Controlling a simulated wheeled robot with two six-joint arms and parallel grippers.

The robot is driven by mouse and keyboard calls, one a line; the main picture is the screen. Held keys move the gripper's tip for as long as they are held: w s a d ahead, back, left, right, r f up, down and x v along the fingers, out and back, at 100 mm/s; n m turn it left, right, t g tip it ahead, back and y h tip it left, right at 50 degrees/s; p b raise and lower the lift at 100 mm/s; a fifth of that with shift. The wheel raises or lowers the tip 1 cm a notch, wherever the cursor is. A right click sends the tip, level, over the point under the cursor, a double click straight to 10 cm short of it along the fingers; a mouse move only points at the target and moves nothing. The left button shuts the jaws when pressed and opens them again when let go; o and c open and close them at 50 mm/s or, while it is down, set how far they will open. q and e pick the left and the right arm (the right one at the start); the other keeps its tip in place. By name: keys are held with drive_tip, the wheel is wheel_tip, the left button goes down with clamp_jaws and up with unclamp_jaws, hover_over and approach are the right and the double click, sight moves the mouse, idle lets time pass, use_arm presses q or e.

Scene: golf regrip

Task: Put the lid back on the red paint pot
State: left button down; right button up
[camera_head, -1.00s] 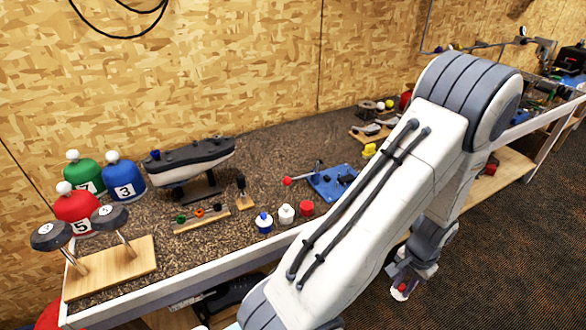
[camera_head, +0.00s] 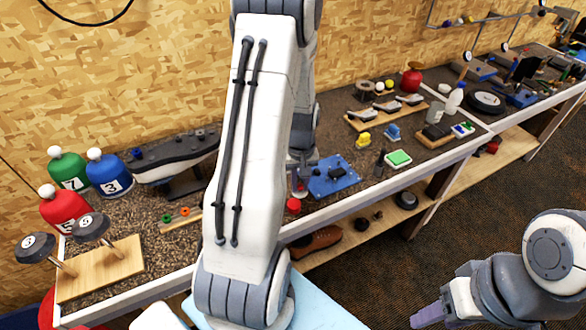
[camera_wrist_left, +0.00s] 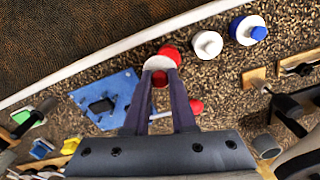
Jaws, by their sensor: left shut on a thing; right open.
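The red paint pot (camera_head: 293,206) stands near the bench's front edge, partly hidden by my left arm in the head view. In the left wrist view the pot (camera_wrist_left: 171,52) shows just beyond the fingertips. My left gripper (camera_wrist_left: 160,80) is shut on the lid (camera_wrist_left: 157,63), a white disc with a red knob between the fingertips. The lid overlaps the pot in the wrist view; I cannot tell whether they touch. My right gripper (camera_head: 430,315) is open at the lower right, away from the bench.
A white pot (camera_wrist_left: 208,44) and a blue-capped pot (camera_wrist_left: 250,30) stand beside the red pot. The bench's pale front edge (camera_wrist_left: 120,47) is near.

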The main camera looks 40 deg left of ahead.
use_arm(q)
drive_tip(key=shift+s+a+r+n, duration=0.3)
drive_tip(key=shift+a+r+n, duration=0.1)
drive_tip(key=shift+a+r, duration=0.2)
drive_tip(key=shift+a+f, duration=0.1)
drive_tip(key=shift+a, duration=0.05)
drive_tip(key=b, duration=0.4)
hover_over(294, 203)
wheel_tip(294, 203, down, 5)
drive_tip(key=shift+r, duration=0.1)
drive_tip(key=shift+f+b, duration=0.65)
drive_tip(key=shift+f, duration=0.15)
use_arm(e)
wheel_tip(294, 203, down, 5)
drive_tip(key=shift+r, duration=0.15)
drive_tip(key=shift+r, duration=0.2)
use_arm(q)
drive_tip(key=shift+f, duration=0.1)
idle(0.5)
drive_tip(key=shift+c, duration=0.9)
unclamp_jaws()
